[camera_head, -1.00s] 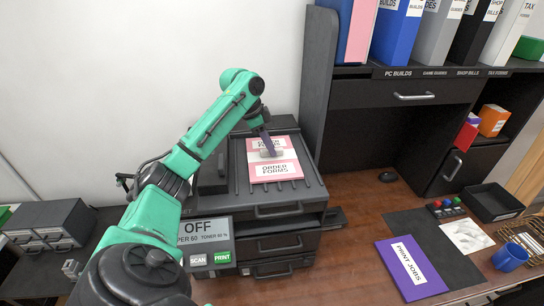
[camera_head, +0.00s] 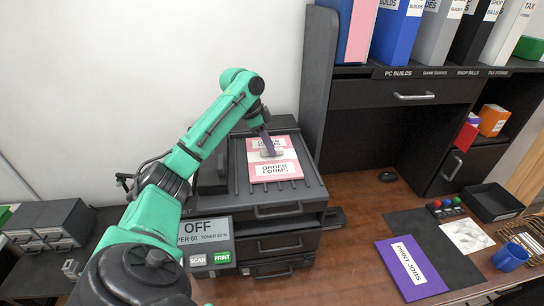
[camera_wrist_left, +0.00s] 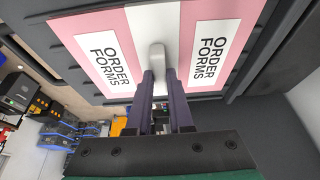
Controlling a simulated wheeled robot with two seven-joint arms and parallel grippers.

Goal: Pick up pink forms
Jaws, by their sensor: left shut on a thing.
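The pink order forms (camera_head: 274,168) lie flat on top of the dark printer (camera_head: 307,192), with a white band and two "ORDER FORMS" labels. They also show in the left wrist view (camera_wrist_left: 105,62), with a light grey handle-like piece (camera_wrist_left: 157,58) on the white band. My left gripper (camera_head: 270,153) reaches down over the forms from the left. In the left wrist view its two dark fingers (camera_wrist_left: 158,84) are shut on the grey piece. The right gripper is in neither view.
The printer's panel (camera_head: 207,242) faces front, reading OFF with SCAN and PRINT buttons. A tall dark shelf side (camera_head: 317,85) stands close behind the forms. A purple print jobs folder (camera_head: 411,268) lies on the desk at right, near a blue mug (camera_head: 510,257). Binders stand on the shelf.

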